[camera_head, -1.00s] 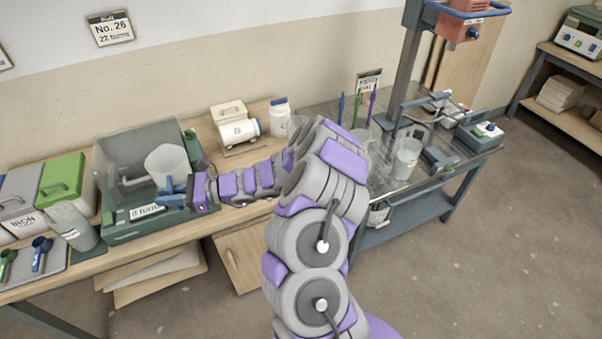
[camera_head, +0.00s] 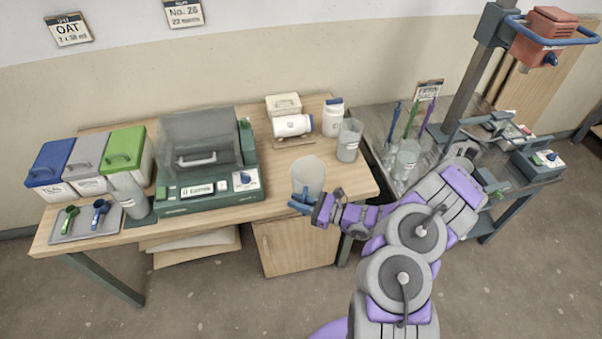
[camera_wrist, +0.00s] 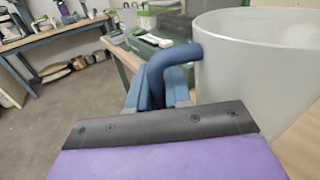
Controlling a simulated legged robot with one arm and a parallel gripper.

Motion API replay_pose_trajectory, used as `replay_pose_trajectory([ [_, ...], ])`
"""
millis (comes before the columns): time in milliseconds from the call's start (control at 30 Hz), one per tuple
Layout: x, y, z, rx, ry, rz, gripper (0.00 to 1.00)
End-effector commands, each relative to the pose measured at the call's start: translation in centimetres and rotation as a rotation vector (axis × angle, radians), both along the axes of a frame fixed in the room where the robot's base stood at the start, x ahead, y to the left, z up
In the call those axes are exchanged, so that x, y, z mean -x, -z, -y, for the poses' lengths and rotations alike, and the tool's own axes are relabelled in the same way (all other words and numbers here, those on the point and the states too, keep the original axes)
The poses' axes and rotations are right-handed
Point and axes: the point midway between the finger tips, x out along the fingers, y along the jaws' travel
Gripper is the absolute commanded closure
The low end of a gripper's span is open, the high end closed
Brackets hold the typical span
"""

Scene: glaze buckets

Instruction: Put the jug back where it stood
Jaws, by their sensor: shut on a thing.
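The jug (camera_head: 308,173) is a translucent pale cup with a blue handle, held roughly upright over the front right part of the wooden bench (camera_head: 250,212). I cannot tell how far it is above the bench top. My gripper (camera_head: 303,204) is shut on the handle, at the jug's front. In the wrist view, the blue handle (camera_wrist: 168,66) passes between my gripper's blue fingers (camera_wrist: 158,92), and the jug's wall (camera_wrist: 250,75) fills the right side. The jug's base is hidden there.
A green scale (camera_head: 210,192) with a clear cover (camera_head: 200,140) stands left of the jug. Behind it are a white bottle (camera_head: 332,117), a lying white jar (camera_head: 292,126) and another clear beaker (camera_head: 349,140). Lidded bins (camera_head: 90,165) stand at the left.

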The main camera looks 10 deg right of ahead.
Motion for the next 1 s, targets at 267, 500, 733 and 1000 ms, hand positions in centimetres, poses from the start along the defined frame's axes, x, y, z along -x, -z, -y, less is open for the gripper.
replay_pose_trajectory([
  [267, -6.5, 0.9, 0.9, 0.007, -0.004, 0.005, 1.00],
  [500, -11.7, 1.2, 1.7, 0.006, -0.002, 0.007, 1.00],
  [733, -14.0, 1.3, 2.1, 0.003, 0.000, 0.004, 1.00],
  [1000, -14.7, 3.2, 2.1, -0.002, 0.000, 0.001, 1.00],
])
